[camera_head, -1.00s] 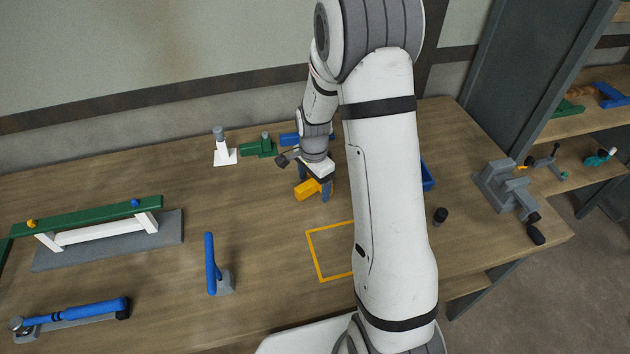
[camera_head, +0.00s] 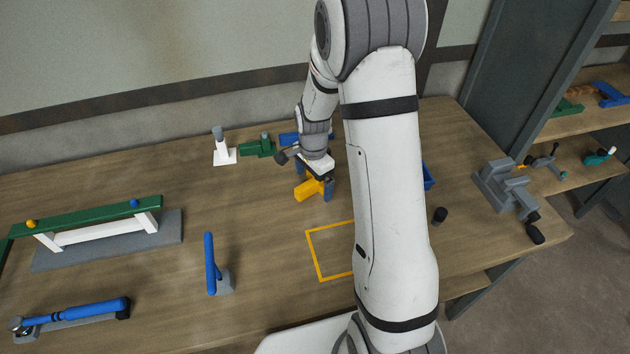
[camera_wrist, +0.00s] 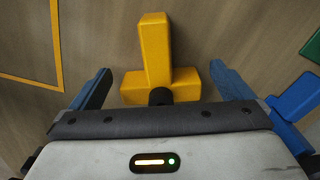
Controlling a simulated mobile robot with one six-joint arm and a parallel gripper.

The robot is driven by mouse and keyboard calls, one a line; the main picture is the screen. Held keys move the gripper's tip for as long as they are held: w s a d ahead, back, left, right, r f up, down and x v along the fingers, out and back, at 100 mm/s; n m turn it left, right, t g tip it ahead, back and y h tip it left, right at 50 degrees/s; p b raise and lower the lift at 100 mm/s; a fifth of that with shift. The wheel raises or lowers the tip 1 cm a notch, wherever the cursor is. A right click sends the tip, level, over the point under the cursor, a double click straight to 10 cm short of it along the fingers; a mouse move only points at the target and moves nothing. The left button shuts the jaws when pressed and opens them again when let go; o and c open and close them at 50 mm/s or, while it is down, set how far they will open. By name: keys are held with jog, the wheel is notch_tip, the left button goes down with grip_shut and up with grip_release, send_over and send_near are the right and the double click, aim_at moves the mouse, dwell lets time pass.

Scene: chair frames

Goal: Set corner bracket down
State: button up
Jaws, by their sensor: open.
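The yellow corner bracket (camera_head: 309,189) lies on the workbench behind the orange taped outline (camera_head: 315,256), outside it. In the wrist view the bracket (camera_wrist: 156,60) shows as a T-like shape between my fingers, with a dark round spot near its base. My gripper (camera_head: 314,181) is over the bracket with its fingers pointing down. In the wrist view my gripper (camera_wrist: 160,85) is open, with a blue finger on each side and a gap between each finger and the bracket. My arm hides the right part of the outline.
Blue (camera_head: 289,138), green (camera_head: 259,147) and white (camera_head: 224,150) parts stand close behind my gripper. A blue-handled clamp (camera_head: 212,265) stands left of the outline. A grey vise (camera_head: 506,187) is at the right. Bare tabletop lies between clamp and bracket.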

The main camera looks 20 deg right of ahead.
aim_at(314, 181)
notch_tip(314, 181, up, 10)
jog(key=s+r+n+t, duration=0.1)
jog(key=s+r+n, duration=0.4)
jog(key=s, duration=0.6)
jog(key=s+r+n+t, duration=0.1)
jog(key=s+r+n, duration=0.5)
jog(key=s, duration=0.5)
jog(key=n, duration=0.2)
jog(key=shift+a+n+t, duration=0.3)
jog(key=shift+t, duration=0.1)
